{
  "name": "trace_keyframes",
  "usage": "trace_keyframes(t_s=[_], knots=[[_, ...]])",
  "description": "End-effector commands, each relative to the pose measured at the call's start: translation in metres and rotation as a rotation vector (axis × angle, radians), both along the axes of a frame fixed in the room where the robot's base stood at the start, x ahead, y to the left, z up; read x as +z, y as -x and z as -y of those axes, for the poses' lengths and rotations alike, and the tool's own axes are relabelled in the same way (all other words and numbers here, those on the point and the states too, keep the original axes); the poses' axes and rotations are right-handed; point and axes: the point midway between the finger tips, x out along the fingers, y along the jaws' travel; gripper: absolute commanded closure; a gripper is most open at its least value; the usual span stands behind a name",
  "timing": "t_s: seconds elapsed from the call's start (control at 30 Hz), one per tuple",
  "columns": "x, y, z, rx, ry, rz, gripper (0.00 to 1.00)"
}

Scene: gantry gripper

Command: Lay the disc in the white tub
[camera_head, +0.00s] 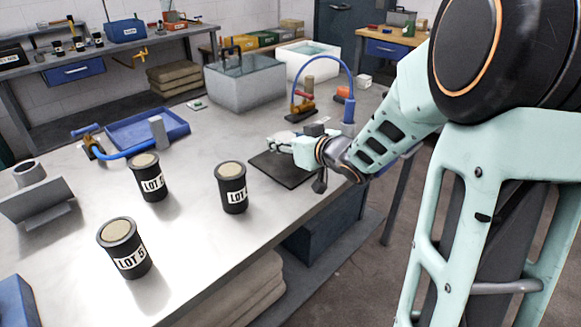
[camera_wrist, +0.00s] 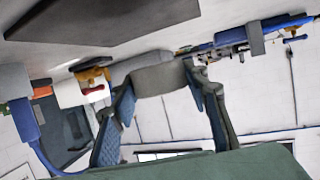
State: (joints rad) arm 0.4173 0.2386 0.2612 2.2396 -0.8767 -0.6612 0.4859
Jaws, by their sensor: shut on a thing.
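My gripper (camera_head: 279,143) is low over the dark square mat (camera_head: 283,169) near the bench's right edge. In the wrist view my gripper (camera_wrist: 158,79) has its two fingers closed on a grey, rounded piece (camera_wrist: 160,77), seen edge-on, which looks like the disc. In the head view I cannot make out the held piece clearly. The white tub (camera_head: 321,76) stands at the back of the bench, beyond my gripper and apart from it. It appears to have clear liquid inside.
A grey tank (camera_head: 243,83) stands left of the white tub. Several black LOT canisters (camera_head: 232,190) stand at the front left. A blue tray (camera_head: 147,130) lies farther back.

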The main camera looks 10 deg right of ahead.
Motion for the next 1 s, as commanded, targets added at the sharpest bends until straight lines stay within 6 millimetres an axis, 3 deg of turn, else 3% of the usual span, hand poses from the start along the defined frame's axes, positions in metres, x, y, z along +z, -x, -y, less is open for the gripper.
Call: trace_keyframes(t_s=[0.33,0.5,0.9,0.93,1.0], knots=[[-0.025,0.018,0.009,-0.002,-0.002,0.001,0.88],[-0.054,0.019,0.009,0.0,-0.003,0.0,0.88],[-0.058,0.019,0.009,0.001,-0.001,0.003,0.88],[-0.059,0.019,0.009,0.0,-0.001,0.002,0.57],[-0.058,0.019,0.009,0.0,-0.001,0.002,0.49]])
